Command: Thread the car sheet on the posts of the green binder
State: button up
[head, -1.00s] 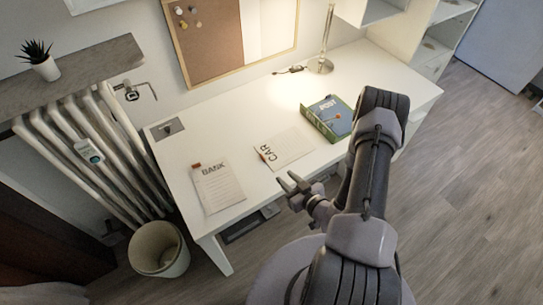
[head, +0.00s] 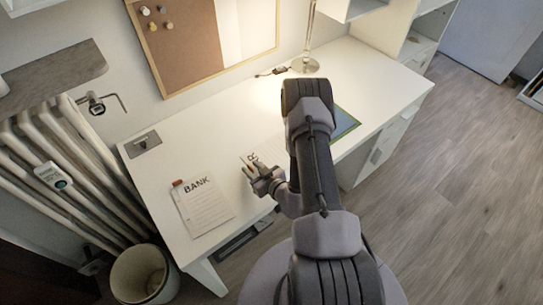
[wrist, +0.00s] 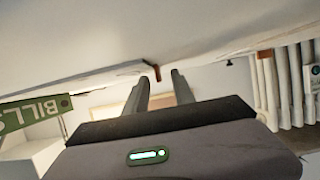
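The car sheet (head: 268,153) is a white page on the desk, partly hidden behind my arm in the head view. The green binder (head: 345,124) lies to its right, mostly hidden by my arm; its posts are not visible. My gripper (head: 249,169) is low over the desk at the sheet's left end. In the wrist view my gripper (wrist: 161,77) is open, with a small brown-red tab (wrist: 155,70) between or just beyond its fingertips. I cannot tell if the fingers touch it. A green piece lettered BILLS (wrist: 35,112) shows at the left there.
The bank sheet (head: 204,207) with a brown tab lies on the desk to the left of my gripper. A lamp (head: 305,65) stands at the back. A radiator (head: 62,175) and a bin (head: 143,274) are left of the desk.

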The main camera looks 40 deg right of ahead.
grip_shut()
